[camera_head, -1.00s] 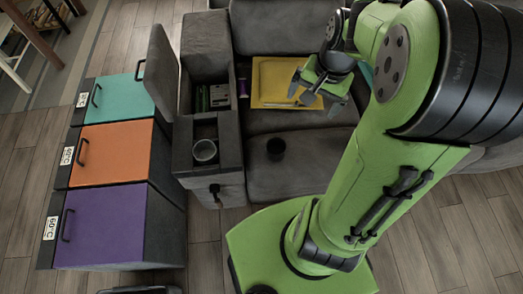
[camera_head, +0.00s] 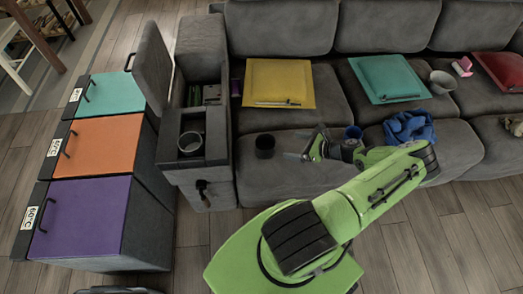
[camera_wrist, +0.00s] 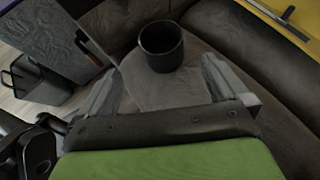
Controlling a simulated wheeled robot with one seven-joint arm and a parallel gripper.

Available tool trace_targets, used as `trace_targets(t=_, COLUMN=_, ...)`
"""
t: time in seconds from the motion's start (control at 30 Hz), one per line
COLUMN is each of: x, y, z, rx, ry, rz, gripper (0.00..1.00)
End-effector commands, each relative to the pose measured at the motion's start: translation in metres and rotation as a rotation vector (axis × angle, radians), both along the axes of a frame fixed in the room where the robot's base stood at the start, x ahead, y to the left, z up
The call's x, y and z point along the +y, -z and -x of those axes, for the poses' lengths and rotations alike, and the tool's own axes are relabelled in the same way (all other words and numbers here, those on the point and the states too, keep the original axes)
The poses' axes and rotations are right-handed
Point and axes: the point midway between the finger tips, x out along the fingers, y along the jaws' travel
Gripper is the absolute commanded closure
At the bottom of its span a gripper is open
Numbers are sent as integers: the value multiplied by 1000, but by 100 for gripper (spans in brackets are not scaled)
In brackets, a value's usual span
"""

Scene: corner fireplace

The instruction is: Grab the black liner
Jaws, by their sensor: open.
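The black liner (camera_head: 265,146) looks like a small open-topped dark cup. It stands upright on the near part of the grey sofa seat, right of the armrest console. In the wrist view the liner (camera_wrist: 160,46) lies ahead, between the lines of the two fingers and beyond their tips. My gripper (camera_head: 303,146) is to the right of the liner and points toward it. It is open with nothing between its fingers, which also show in the wrist view (camera_wrist: 165,85). A gap separates the fingers from the liner.
A grey cup (camera_head: 190,143) sits in the armrest console (camera_head: 215,148) to the left. A yellow cushion (camera_head: 278,82) with a thin rod on it lies behind the liner. Hampers stand left.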

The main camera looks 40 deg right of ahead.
Motion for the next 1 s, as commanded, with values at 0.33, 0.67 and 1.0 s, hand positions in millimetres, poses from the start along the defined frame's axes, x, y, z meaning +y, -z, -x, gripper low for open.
trace_targets(t=0.33, x=23, y=35, z=-57, rx=0, ry=-4, rz=1, gripper=0)
trace_targets(t=0.67, x=39, y=60, z=-97, rx=1, ry=-5, rz=1, gripper=0)
trace_targets(t=1.0, x=40, y=59, z=-100, rx=1, ry=-4, rz=2, gripper=18)
